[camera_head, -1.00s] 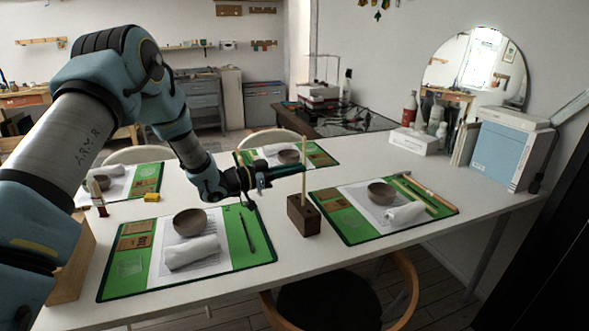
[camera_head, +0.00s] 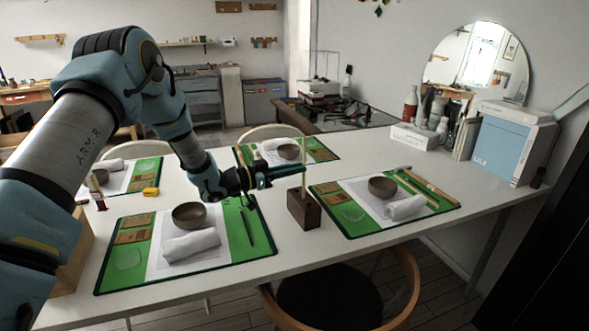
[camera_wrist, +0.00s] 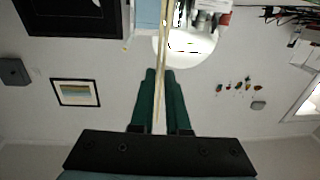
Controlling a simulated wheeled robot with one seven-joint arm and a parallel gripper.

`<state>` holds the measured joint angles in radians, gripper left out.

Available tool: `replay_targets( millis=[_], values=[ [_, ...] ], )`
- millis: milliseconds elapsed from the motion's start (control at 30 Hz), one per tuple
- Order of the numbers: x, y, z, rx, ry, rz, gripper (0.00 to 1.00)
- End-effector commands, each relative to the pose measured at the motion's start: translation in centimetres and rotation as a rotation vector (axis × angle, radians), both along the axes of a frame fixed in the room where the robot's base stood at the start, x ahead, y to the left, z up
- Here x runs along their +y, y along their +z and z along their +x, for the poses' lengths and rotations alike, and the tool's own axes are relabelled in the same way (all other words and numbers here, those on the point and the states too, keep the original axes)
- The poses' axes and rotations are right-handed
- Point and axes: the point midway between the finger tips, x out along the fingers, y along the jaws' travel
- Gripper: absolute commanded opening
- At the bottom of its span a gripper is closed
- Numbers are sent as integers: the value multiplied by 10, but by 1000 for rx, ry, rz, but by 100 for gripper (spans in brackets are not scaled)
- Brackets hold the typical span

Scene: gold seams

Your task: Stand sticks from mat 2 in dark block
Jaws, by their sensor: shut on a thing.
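The dark block (camera_head: 304,212) is a small brown wooden block on the white table, between the near-left and right mats. My gripper (camera_head: 300,170) is above it, shut on a thin pale stick (camera_head: 304,152). The stick stands about upright, and its lower end meets the top of the block; how deep it sits cannot be told. In the wrist view the stick (camera_wrist: 163,60) runs between the green fingers (camera_wrist: 160,100). More sticks (camera_head: 430,188) lie on the right side of the right green mat (camera_head: 350,228). No mat number is readable.
The near-left mat (camera_head: 262,240) holds a bowl (camera_head: 189,216), a rolled white cloth (camera_head: 191,245) and a dark slim tool (camera_head: 247,228). The right mat also has a bowl (camera_head: 382,187) and cloth (camera_head: 405,207). A chair (camera_head: 395,310) stands at the near table edge.

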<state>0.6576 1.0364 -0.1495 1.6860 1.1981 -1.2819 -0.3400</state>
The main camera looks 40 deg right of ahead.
Motion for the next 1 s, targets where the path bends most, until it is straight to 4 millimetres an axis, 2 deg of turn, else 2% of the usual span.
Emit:
replay_targets(
  millis=[500,967,1000],
  values=[
    [0,-13,0,0,0,0,0],
    [0,-14,0,0,0,0,0],
    [0,-14,0,0,0,0,18]
  ],
)
